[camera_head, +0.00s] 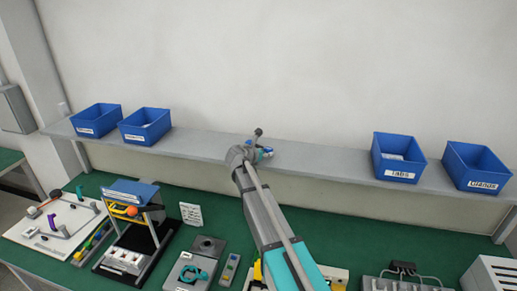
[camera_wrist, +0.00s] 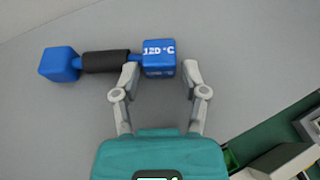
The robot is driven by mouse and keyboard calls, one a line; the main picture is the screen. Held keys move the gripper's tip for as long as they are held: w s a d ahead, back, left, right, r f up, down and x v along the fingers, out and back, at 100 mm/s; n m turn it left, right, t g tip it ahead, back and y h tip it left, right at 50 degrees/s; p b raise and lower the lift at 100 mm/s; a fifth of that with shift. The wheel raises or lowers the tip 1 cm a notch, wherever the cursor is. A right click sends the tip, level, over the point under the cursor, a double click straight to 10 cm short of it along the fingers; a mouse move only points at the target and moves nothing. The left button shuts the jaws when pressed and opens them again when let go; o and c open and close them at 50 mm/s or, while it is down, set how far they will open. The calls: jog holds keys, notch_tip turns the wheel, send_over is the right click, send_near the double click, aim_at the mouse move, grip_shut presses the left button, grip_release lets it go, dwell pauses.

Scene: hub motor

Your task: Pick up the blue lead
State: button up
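A blue piece with two blue block ends and a black sleeve (camera_wrist: 106,62) between them lies on the grey shelf. Its right block (camera_wrist: 159,58) is marked "120 °C". I take this piece to be the blue lead; no other blue lead is clear in view. My gripper (camera_wrist: 160,72) is open, with one fingertip on each side of the marked block and a narrow gap at the right finger. The left fingertip is very close to the block; contact cannot be told. In the head view, my gripper (camera_head: 262,152) is at the shelf, and the arm hides most of the piece.
The grey shelf (camera_head: 320,164) carries two blue bins at left (camera_head: 145,127) and two at right (camera_head: 398,158). Below, the green bench (camera_head: 335,229) holds a white board (camera_head: 45,230), a framed stand (camera_head: 135,215) and several fixtures. The shelf is clear between the bins and my gripper.

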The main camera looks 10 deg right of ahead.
grip_shut()
jog(key=shift+r, duration=0.15)
notch_tip(320, 180, up, 3)
jog(key=p, duration=0.2)
jog(key=shift+f+p, duration=0.2)
jog(key=shift+p, duration=0.2)
jog(key=s+r+p, duration=1)
jog(key=s, duration=0.4)
jog(key=shift+a, duration=0.25)
